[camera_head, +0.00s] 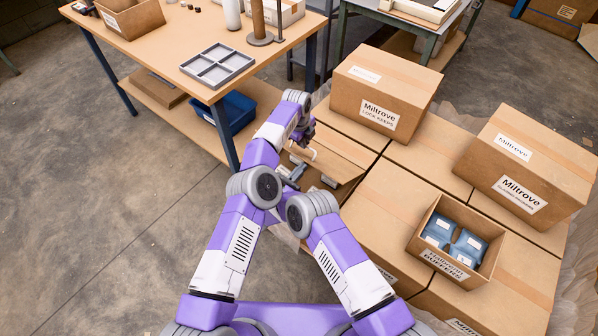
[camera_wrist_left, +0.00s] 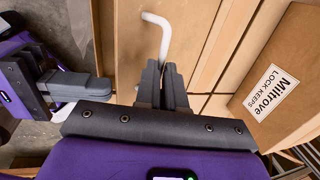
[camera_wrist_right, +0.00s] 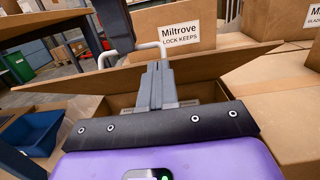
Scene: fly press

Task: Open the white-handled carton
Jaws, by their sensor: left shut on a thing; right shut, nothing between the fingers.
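The white-handled carton (camera_head: 345,158) sits low beside the workbench; one flap (camera_wrist_right: 215,72) is raised at a tilt, with a dark gap below it in the right wrist view. The bent white handle (camera_wrist_left: 160,32) rises from this flap. My left gripper (camera_head: 304,136) is above the flap, shut on the white handle; its fingers (camera_wrist_left: 163,72) cover the handle's near end. My right gripper (camera_wrist_right: 157,72) is shut and empty at the gap by the flap's edge. It also shows at the left of the left wrist view (camera_wrist_left: 100,88). The carton's contents are mostly hidden.
A closed Miltrove LOCK KEEPS carton (camera_head: 390,85) stands just behind; another Miltrove carton (camera_head: 530,165) and an open box of blue items (camera_head: 455,240) are at right. The workbench (camera_head: 180,50) with a grey tray (camera_head: 217,66) bounds the left. A blue bin (camera_head: 232,113) sits beneath it.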

